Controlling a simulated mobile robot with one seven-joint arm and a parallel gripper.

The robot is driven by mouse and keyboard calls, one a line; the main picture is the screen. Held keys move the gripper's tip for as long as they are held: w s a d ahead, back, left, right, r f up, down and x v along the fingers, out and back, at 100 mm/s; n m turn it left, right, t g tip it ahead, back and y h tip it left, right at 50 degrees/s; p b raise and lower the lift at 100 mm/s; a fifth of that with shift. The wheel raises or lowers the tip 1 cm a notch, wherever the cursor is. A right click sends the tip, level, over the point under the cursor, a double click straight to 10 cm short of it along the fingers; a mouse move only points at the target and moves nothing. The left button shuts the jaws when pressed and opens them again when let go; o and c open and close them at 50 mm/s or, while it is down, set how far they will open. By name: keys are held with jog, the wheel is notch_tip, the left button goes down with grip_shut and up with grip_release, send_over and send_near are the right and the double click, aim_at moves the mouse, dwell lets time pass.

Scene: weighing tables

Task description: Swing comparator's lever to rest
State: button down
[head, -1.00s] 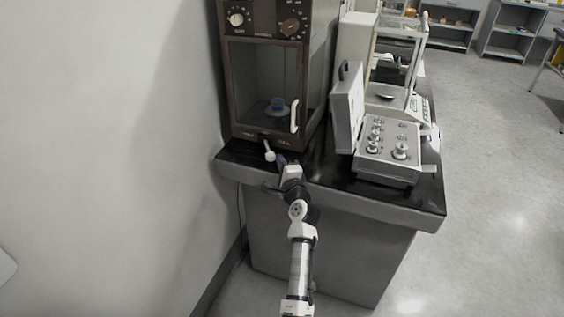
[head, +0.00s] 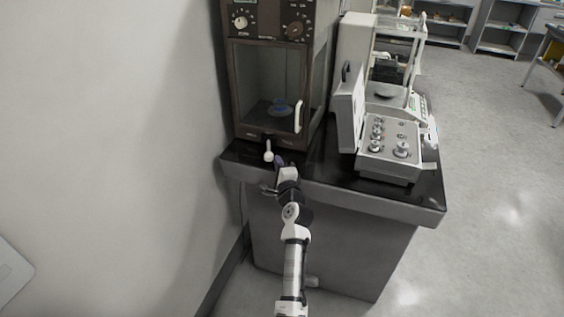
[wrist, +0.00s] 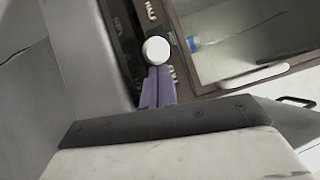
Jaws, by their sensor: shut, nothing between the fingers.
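The comparator (head: 232,95) is a tall brown cabinet with a glass door, standing on the dark-topped table. Its lever (head: 268,153), a short stem with a white ball knob, hangs from the base panel below the door and points almost straight down, between two small labels too small to read. My gripper (head: 279,161) has purple fingers, shut and empty, just right of the knob in the head view. In the wrist view the fingers (wrist: 158,88) end right at the white knob (wrist: 156,50), which hides the stem; I cannot tell whether they touch.
A blue-topped object (head: 281,106) stands inside the comparator behind the glass. An open weight case (head: 392,150) with several metal weights and a glass-sided balance (head: 398,70) stand to the right. A bare wall (head: 120,140) is close on the left.

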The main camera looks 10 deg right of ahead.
jog(key=shift+a+r+p, duration=0.1)
jog(key=shift+a+p, duration=0.55)
jog(key=shift+a, duration=0.75)
jog(key=shift+w+a+p, duration=0.2)
jog(key=shift+a+p, duration=0.2)
jog(key=shift+a, duration=0.5)
